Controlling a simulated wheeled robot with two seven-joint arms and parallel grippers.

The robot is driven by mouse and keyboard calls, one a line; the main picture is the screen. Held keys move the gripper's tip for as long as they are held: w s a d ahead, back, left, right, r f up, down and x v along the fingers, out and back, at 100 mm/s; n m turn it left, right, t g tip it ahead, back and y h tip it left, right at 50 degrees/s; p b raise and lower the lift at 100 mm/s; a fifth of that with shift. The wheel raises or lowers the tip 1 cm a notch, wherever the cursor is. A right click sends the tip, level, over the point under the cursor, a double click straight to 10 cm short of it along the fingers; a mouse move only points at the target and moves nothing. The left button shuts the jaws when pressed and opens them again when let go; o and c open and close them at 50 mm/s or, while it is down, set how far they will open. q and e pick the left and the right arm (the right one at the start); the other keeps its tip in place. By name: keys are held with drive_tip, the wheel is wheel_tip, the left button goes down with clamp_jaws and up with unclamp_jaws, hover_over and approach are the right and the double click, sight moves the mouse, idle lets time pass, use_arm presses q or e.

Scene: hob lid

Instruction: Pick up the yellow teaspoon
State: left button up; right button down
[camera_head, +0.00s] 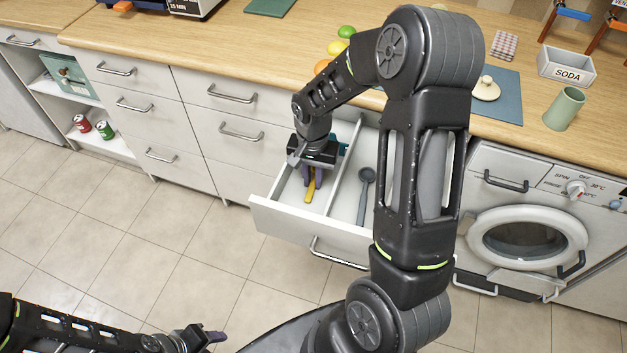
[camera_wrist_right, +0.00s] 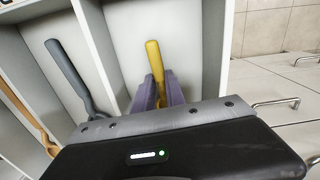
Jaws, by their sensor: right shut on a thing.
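The yellow teaspoon (camera_head: 310,192) is in the left compartment of the open drawer in the head view. Its yellow handle (camera_wrist_right: 154,58) sticks out past the fingers in the right wrist view; its other end is hidden by the gripper. My right gripper (camera_head: 316,178) reaches down into that compartment, and its purple fingers (camera_wrist_right: 158,92) are shut on the teaspoon. My left gripper (camera_head: 216,337) is at the lower left of the head view, over the floor and far from the drawer; its jaw opening cannot be made out.
The open drawer (camera_head: 290,221) has a divider close beside the right gripper. A grey ladle or spoon (camera_head: 365,190) lies in the neighbouring compartment, and a wooden utensil (camera_wrist_right: 22,112) lies beyond it. The countertop (camera_head: 235,40) overhangs behind. A washing machine (camera_head: 527,237) stands to the right.

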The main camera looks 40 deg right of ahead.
sight(313, 183)
wheel_tip(313, 183, up, 10)
idle(0.6)
idle(0.4)
